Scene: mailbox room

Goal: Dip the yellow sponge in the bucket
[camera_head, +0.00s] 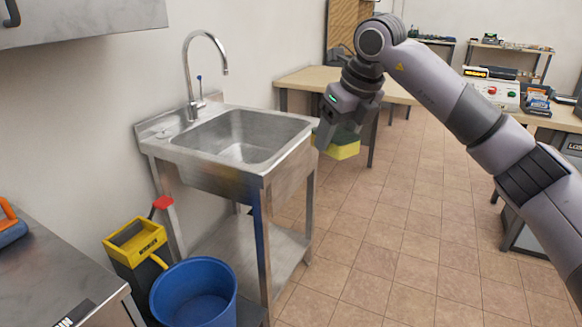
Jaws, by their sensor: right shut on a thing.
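The yellow sponge (343,151) has a dark green top layer and hangs in the air just right of the sink's front corner. My right gripper (340,132) is shut on it from above; its fingers partly cover the green side. The blue bucket (194,295) stands at the lower left, in front of the sink stand, well below and left of the sponge. Its open top faces up and the visible inside looks plain blue; I cannot tell whether it holds water. My left gripper is not in view.
The steel sink (238,140) on its legged stand lies between the sponge and the bucket. A yellow wringer box (135,242) stands beside the bucket. A steel counter (45,270) fills the lower left.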

